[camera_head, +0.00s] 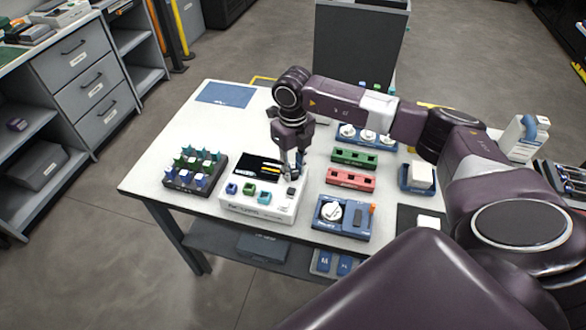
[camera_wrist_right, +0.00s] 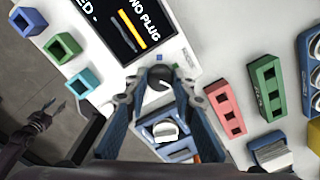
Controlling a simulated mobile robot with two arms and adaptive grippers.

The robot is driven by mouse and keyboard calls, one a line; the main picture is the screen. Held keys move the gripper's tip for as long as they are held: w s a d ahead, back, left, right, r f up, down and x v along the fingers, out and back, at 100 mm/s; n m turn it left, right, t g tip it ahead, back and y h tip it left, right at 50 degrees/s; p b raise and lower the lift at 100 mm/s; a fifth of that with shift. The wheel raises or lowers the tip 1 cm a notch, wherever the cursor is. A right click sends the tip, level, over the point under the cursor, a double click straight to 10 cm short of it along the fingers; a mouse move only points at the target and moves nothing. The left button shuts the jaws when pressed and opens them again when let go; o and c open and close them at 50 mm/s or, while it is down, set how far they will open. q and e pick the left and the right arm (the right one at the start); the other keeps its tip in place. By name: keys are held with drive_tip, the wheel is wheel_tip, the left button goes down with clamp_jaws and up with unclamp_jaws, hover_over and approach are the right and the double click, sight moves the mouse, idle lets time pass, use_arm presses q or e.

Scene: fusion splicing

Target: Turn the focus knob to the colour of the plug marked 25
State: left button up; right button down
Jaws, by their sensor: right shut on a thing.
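The white splicer box (camera_head: 240,207) stands on the table with a dark screen (camera_head: 258,167) on top. Its small dark round knob (camera_wrist_right: 158,78) is between the fingertips of my right gripper (camera_wrist_right: 156,84), which is shut on it. In the head view my right gripper (camera_head: 292,172) points down at the box's right end and partly hides the knob. The box has blue (camera_wrist_right: 29,20), green (camera_wrist_right: 62,48) and teal (camera_wrist_right: 84,82) sockets. A dark rack (camera_head: 178,185) of blue and green plugs sits left of it; their numbers are unreadable.
A blue device with a white dial (camera_head: 331,211) stands right of the splicer. Green (camera_head: 354,156) and red (camera_head: 350,179) socket blocks lie behind it. A blue mat (camera_head: 226,94) lies at the back left; the table around it is clear.

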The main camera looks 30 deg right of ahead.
drive_tip(key=n+b, duration=0.4)
drive_tip(key=n, duration=0.1)
drive_tip(key=shift+w+f, duration=0.1)
drive_tip(key=shift+f, duration=0.05)
drive_tip(key=n+b, duration=0.2)
drive_tip(key=n, duration=0.1)
drive_tip(key=shift+n, duration=0.4)
drive_tip(key=shift+r+n+b, duration=0.2)
drive_tip(key=shift+n+b, duration=0.5)
drive_tip(key=shift+n, duration=0.6)
drive_tip(key=c, duration=1.7)
unclamp_jaws()
drive_tip(key=shift+o, duration=0.4)
